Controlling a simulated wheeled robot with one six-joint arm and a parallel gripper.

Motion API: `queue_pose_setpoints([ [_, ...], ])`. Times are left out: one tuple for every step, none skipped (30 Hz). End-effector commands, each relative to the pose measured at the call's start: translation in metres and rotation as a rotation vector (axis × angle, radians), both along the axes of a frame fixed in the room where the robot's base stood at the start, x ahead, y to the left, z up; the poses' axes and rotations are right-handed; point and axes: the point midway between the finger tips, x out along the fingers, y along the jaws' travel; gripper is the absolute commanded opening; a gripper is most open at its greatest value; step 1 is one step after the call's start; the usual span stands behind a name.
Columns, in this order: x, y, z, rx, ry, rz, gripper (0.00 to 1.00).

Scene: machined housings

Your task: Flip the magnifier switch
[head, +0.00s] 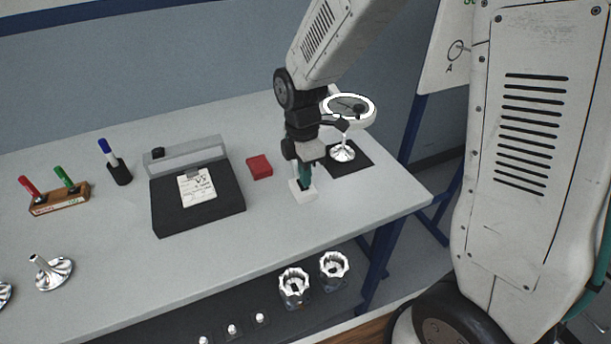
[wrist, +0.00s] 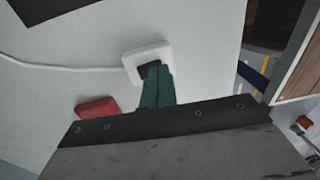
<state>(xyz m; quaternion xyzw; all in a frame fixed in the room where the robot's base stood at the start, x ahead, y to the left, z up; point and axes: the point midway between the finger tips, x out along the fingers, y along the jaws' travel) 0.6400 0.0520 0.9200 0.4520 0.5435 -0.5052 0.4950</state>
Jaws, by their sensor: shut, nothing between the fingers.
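In the wrist view the switch box (wrist: 147,62) shows a dark rocker, partly hidden by my fingers, and a white cord runs off to the left. My gripper (head: 304,184) is shut and empty, pointing down with its green fingertips at the switch box. In the wrist view its tips (wrist: 153,68) overlap the dark rocker; contact cannot be told.
A red block (head: 259,167) lies left of the gripper. Further left are a black box with a paper note (head: 197,187), a marker in a holder (head: 117,168) and a wooden marker stand (head: 60,199). Metal housings (head: 294,285) sit on a lower shelf.

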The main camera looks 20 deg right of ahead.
Motion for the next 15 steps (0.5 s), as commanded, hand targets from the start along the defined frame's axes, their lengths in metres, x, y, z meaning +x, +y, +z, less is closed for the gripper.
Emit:
queue_pose_setpoints([
  [-0.001, 0.001, 0.013, 0.002, -0.009, 0.002, 0.0],
  [-0.002, 0.002, 0.02, 0.002, -0.012, 0.004, 0.0],
  [-0.004, 0.003, 0.03, 0.003, -0.013, 0.005, 0.0],
  [-0.005, 0.003, 0.038, 0.003, -0.015, 0.006, 0.0],
  [-0.007, 0.003, 0.045, 0.003, -0.015, 0.007, 0.0],
  [-0.009, 0.003, 0.055, 0.003, -0.015, 0.007, 0.0],
  [-0.01, 0.003, 0.063, 0.003, -0.016, 0.006, 0.0],
  [-0.011, 0.002, 0.07, 0.003, -0.015, 0.005, 0.0],
  [-0.013, 0.001, 0.078, 0.003, -0.015, 0.005, 0.0],
  [-0.015, 0.001, 0.085, 0.003, -0.015, 0.004, 0.0],
  [-0.016, 0.0, 0.09, 0.002, -0.014, 0.003, 0.0],
  [-0.017, 0.0, 0.098, 0.003, -0.015, 0.003, 0.0],
  [-0.019, 0.0, 0.103, 0.002, -0.013, 0.003, 0.0],
  [-0.019, 0.0, 0.107, 0.002, -0.014, 0.003, 0.0],
  [-0.02, 0.0, 0.113, 0.002, -0.014, 0.003, 0.0],
])
